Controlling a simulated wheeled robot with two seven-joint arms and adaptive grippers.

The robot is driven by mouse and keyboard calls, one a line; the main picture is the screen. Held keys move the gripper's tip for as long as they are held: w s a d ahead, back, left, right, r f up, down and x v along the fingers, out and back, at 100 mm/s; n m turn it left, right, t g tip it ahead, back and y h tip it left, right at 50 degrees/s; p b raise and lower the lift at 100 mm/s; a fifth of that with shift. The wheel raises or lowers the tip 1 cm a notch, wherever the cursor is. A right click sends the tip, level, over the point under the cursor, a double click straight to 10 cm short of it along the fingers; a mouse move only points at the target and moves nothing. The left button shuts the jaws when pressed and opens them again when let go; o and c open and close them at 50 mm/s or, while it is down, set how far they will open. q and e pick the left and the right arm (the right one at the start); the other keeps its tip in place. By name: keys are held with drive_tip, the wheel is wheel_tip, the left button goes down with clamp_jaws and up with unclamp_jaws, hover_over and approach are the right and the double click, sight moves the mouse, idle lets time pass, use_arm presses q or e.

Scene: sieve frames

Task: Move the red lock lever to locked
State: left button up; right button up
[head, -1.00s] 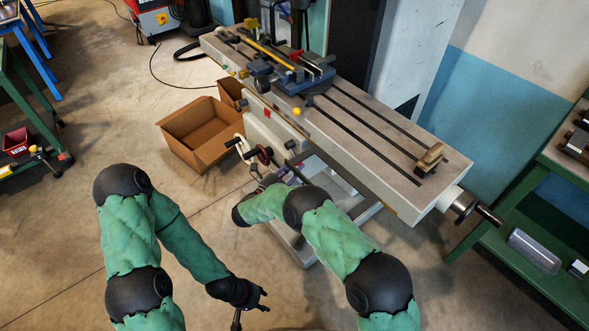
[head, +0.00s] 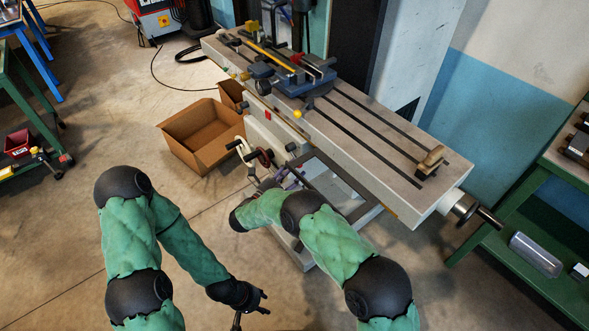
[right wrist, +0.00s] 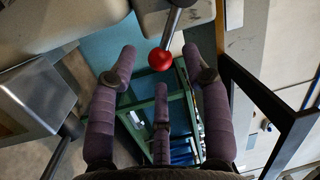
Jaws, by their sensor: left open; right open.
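The red lock lever shows in the right wrist view as a round red knob (right wrist: 160,60) on a grey metal rod coming down from the top. My right gripper (right wrist: 159,70) is open, with two dark purple fingers on either side of the knob and a third below it. No finger clearly touches the knob, and I cannot tell its depth between them. In the head view the right gripper (head: 288,179) is small beneath the machine table's front side, and the knob cannot be made out there. My left gripper (head: 250,303) is open and empty, low over the floor.
The long grey machine table (head: 370,155) carries a blue vise (head: 305,78) and a wooden-handled brush (head: 430,160). A crank handwheel (head: 264,156) sticks out below it near my right gripper. An open cardboard box (head: 200,135) stands on the floor at the left.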

drive_tip(key=v, duration=1)
drive_tip(key=shift+s+a, duration=0.25)
drive_tip(key=shift+a, duration=0.05)
drive_tip(key=shift+f, duration=0.1)
drive_tip(key=shift+c, duration=0.3)
